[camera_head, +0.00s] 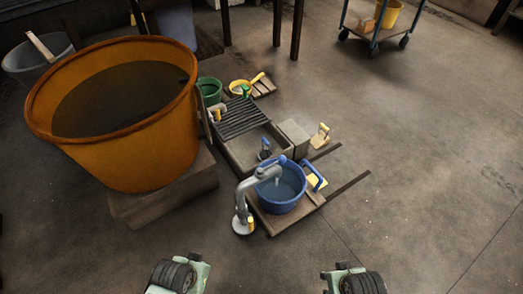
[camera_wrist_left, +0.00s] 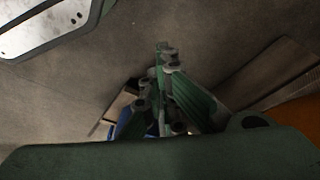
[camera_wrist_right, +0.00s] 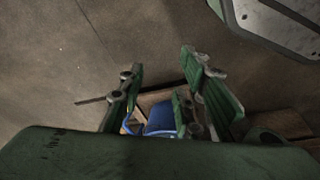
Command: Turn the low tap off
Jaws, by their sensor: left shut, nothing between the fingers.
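A pale streak below the spout may be water. The bucket looks filled with bluish liquid. In the left wrist view, my left gripper (camera_wrist_left: 166,58) is shut and empty. In the right wrist view, my right gripper (camera_wrist_right: 160,68) is open and empty, with the blue bucket (camera_wrist_right: 160,118) beyond it. Both arms are at the head view's bottom edge, apart from the tap.
A big orange tub (camera_head: 150,150) stands on a block to the left. A stone sink (camera_head: 243,155) with a ribbed board lies behind the bucket, with a small dark fitting (camera_head: 264,150). A wheeled cart (camera_head: 372,30) stands far back. Floor at right is clear.

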